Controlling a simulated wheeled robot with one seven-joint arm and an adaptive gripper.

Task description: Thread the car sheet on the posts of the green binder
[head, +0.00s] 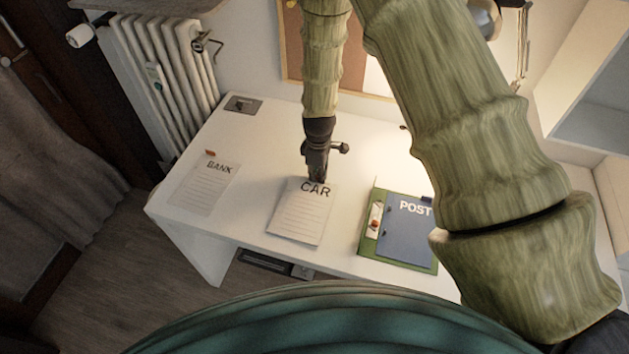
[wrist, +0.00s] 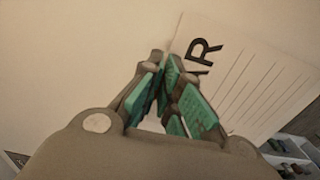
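The car sheet (head: 298,215), white with lines and the word CAR, is at the middle of the desk. My gripper (head: 318,178) is at its top edge, pointing down. In the wrist view the teal-padded fingertips (wrist: 165,62) are nearly together at the edge of the sheet (wrist: 255,75), and appear shut on it. The right finger hides part of the word. I cannot tell if the sheet is clear of the desk. The green binder (head: 368,249) lies open-faced to the right, with a blue POST sheet (head: 405,235) on it. Its posts are too small to make out clearly.
A pale BANK sheet (head: 203,188) lies at the left of the white desk (head: 250,145), with a small red item by its top. A dark square plate (head: 243,105) is at the back left corner. Bare desk lies between the car sheet and binder.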

